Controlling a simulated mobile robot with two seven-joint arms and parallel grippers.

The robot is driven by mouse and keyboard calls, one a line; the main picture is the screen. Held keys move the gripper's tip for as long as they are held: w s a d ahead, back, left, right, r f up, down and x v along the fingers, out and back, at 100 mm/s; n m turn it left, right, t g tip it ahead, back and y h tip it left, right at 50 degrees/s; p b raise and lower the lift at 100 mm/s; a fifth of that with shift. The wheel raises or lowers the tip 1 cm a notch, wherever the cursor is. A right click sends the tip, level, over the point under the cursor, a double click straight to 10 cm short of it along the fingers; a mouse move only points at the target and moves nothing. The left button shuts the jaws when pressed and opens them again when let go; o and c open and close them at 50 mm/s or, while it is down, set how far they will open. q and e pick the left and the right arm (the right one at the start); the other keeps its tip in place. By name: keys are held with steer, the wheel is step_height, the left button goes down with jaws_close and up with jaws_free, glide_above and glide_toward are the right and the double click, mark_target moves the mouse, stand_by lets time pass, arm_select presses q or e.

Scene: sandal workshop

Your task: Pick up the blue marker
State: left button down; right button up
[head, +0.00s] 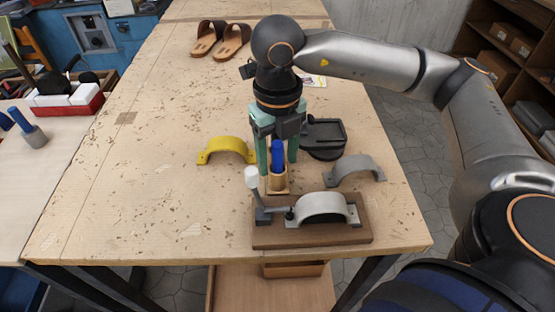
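The blue marker (277,154) stands upright in a small wooden holder (278,184) on the worktable, behind the wooden board. My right gripper (277,166) reaches down over it from above. Its two teal fingers stand on either side of the marker, one left and one right, with a narrow gap visible between finger and marker. The gripper looks open. The marker's lower end is hidden inside the holder. My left gripper is not in view.
A wooden board (270,238) with a clamp and grey arch is just in front. A yellow arch (228,149) lies left, a grey arch (355,168) right, and a black tray (325,134) behind right. Sandals (220,40) lie far back. The table's left part is clear.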

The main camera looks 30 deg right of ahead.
jaws_close()
stand_by(0.3)
step_height(320, 180, up, 10)
steer(key=shift+r, duration=0.1)
stand_by(0.4)
